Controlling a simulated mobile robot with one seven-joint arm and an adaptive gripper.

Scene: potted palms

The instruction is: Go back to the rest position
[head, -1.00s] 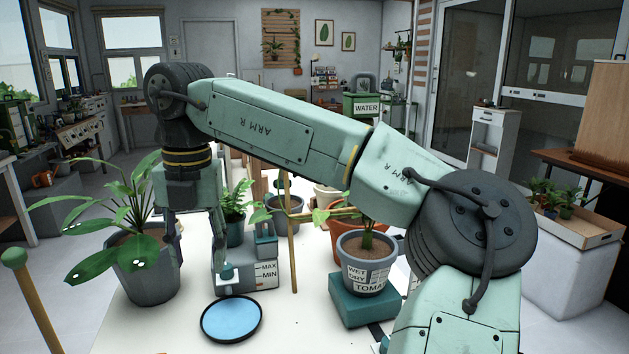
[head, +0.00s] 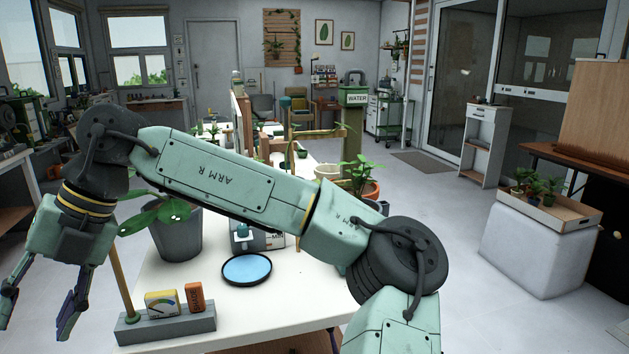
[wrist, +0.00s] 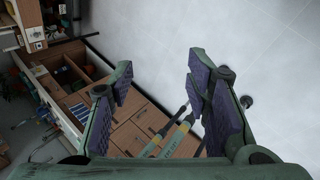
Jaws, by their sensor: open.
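My gripper (head: 38,312) hangs at the lower left of the head view, left of the white table and apart from it. Its two fingers are spread and nothing is between them. In the wrist view the open fingers (wrist: 160,105) show over a wooden unit with compartments and a pale tiled floor. My arm stretches across the head view and hides part of the table and the plants behind it.
The white table (head: 190,275) holds a grey pot (head: 177,238) with a broad-leaved plant, a blue dish (head: 246,269) and a grey block (head: 165,326) at its near end. A wooden stake (head: 121,272) stands close to my gripper. Open floor (head: 440,200) lies to the right.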

